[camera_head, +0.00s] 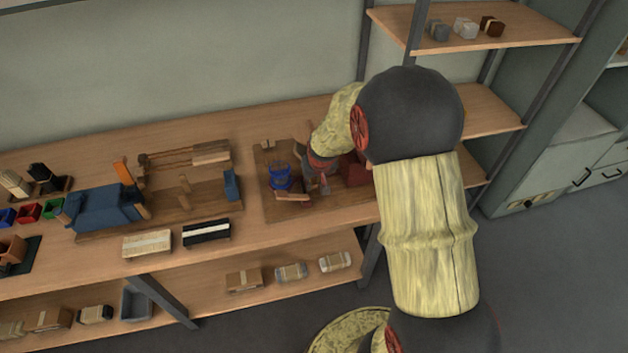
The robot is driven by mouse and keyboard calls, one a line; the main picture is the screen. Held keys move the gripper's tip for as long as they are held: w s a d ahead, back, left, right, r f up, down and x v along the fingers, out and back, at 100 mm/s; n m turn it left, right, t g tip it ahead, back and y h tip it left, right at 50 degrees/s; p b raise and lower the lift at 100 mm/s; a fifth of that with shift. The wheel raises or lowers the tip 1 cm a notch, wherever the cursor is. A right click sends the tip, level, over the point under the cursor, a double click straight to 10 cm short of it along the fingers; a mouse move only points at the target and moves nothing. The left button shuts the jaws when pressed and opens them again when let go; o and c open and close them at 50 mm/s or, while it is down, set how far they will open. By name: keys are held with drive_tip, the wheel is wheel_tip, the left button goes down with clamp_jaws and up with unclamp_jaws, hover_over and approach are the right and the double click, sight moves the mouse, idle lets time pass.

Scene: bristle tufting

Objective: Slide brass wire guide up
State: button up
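My arm reaches over the bench from the right. My gripper (318,184) is low over a wooden base board (345,205) near the middle of the bench. It is small in this view and partly covered by my own arm, so I cannot tell whether its fingers are open or shut. A blue round part (280,177) stands on the board just left of my gripper. A pale wooden piece (292,197) lies in front of it. A dark red block (354,171) is just right of my gripper. I cannot make out the brass wire guide.
Left of the board is another wooden board with a large blue block (103,209), an orange upright (123,172) and wooden rods. A pale brush (147,244) and a black brush (206,233) lie at the front edge. A shelf rack (480,30) stands at the right.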

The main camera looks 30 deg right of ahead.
sight(314, 183)
clamp_jaws()
drive_tip(key=shift+r+p, duration=1.15)
drive_tip(key=shift+r, duration=0.5)
drive_tip(key=o, duration=0.9)
unclamp_jaws()
drive_tip(key=v, duration=1.2)
